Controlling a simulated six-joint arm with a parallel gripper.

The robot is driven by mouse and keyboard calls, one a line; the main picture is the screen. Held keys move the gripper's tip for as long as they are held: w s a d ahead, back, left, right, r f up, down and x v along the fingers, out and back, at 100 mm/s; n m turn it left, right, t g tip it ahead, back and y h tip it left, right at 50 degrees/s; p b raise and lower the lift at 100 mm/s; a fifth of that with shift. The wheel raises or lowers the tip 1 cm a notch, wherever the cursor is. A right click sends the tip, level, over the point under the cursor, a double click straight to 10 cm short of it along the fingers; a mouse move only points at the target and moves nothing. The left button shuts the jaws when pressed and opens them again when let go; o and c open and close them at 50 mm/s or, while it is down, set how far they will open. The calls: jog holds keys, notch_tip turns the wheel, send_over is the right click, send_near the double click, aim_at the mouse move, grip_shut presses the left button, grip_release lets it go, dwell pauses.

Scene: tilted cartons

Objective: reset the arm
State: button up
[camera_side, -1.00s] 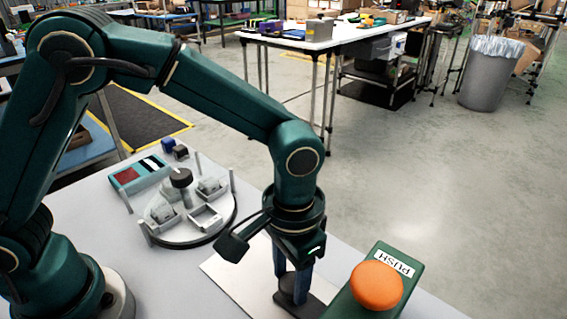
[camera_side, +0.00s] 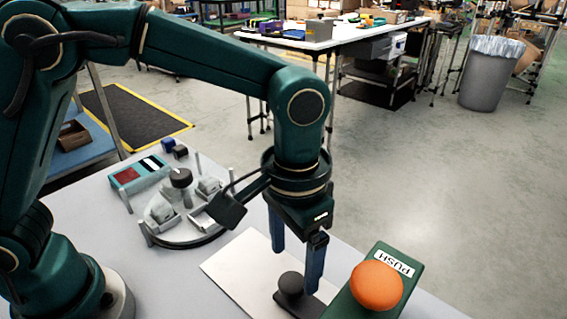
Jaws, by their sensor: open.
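My gripper (camera_side: 296,262) is open and empty, pointing down, with its two blue fingers apart. It hangs over the front of the table, near a dark round knob (camera_side: 291,284) on a dark base plate. The knob shows between and below the fingers; I cannot tell exactly how far apart they are in height.
A green box with an orange push button (camera_side: 376,286) stands just right of the gripper. A white sheet (camera_side: 235,275) lies left of it. The round fixture (camera_side: 185,208) with posts and blocks, a coloured-panel box (camera_side: 139,174) and small dark cubes (camera_side: 174,147) stand farther back.

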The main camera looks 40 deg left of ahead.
jog(key=shift+w+a+r, duration=0.2)
jog(key=shift+w, duration=0.05)
jog(key=s+a+r+n+t+h, duration=0.1)
jog(key=a+r+n+t, duration=0.25)
jog(key=a+r, duration=0.65)
jog(key=s+a+f+t+y, duration=0.1)
jog(key=s+a+f+t, duration=0.1)
jog(key=s+a, duration=0.4)
jog(key=shift+s+f, duration=0.85)
jog(key=shift+s, duration=0.05)
